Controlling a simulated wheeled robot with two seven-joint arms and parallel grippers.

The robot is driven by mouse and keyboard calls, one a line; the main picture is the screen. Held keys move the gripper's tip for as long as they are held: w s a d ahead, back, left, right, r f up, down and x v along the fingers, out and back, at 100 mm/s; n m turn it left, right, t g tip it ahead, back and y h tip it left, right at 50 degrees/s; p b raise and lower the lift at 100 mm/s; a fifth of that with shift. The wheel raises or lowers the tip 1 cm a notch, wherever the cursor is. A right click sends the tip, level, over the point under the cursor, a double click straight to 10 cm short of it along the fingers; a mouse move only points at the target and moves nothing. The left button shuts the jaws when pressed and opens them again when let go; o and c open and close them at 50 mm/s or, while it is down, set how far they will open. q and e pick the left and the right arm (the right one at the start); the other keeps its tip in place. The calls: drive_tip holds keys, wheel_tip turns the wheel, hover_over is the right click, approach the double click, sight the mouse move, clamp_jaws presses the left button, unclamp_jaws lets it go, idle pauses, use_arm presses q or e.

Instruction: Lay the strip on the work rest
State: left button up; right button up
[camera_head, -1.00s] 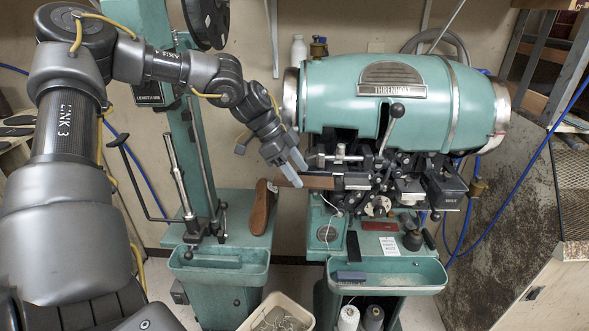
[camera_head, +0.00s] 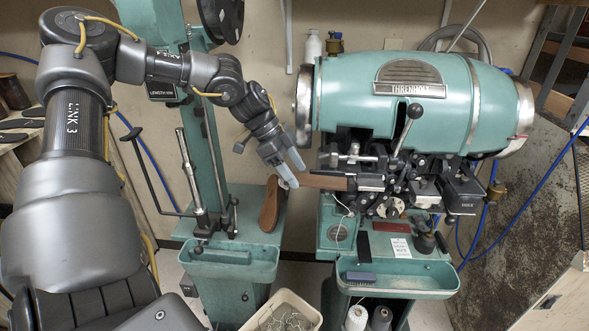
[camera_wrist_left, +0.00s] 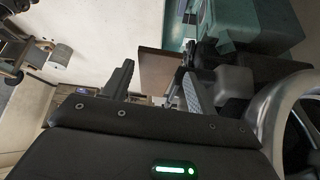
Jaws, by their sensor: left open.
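The strip (camera_head: 322,181) is flat and brown. In the head view its right part lies along the work rest (camera_head: 370,182) at the machine's front, and its left part sticks out past the rest. My left gripper (camera_head: 293,171) is open at the strip's left end. In the left wrist view the strip (camera_wrist_left: 158,70) shows beyond and between the parted fingers of my left gripper (camera_wrist_left: 155,95). I cannot tell if a finger still touches it. The strip's far end is hidden at the machine. My right gripper is not in view.
The green stitching machine (camera_head: 425,105) stands at the right, with levers over the rest. A green column stand (camera_head: 235,265) with a brown shoe form (camera_head: 271,205) is at the left. A bin (camera_head: 283,312) stands on the floor between them. A dark block (camera_head: 360,277) lies in the machine's tray.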

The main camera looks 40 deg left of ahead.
use_arm(q)
drive_tip(key=o, duration=0.5)
drive_tip(key=shift+w+d+r, duration=0.1)
drive_tip(key=shift+d+r, duration=0.2)
drive_tip(key=shift+d, duration=0.3)
drive_tip(key=shift+c, duration=0.2)
drive_tip(key=shift+o, duration=0.4)
drive_tip(key=shift+a, duration=0.55)
drive_tip(key=shift+r, duration=0.15)
drive_tip(key=b+v, duration=0.3)
drive_tip(key=v, duration=0.7)
drive_tip(key=shift+s+r, duration=0.15)
drive_tip(key=shift+s, duration=0.1)
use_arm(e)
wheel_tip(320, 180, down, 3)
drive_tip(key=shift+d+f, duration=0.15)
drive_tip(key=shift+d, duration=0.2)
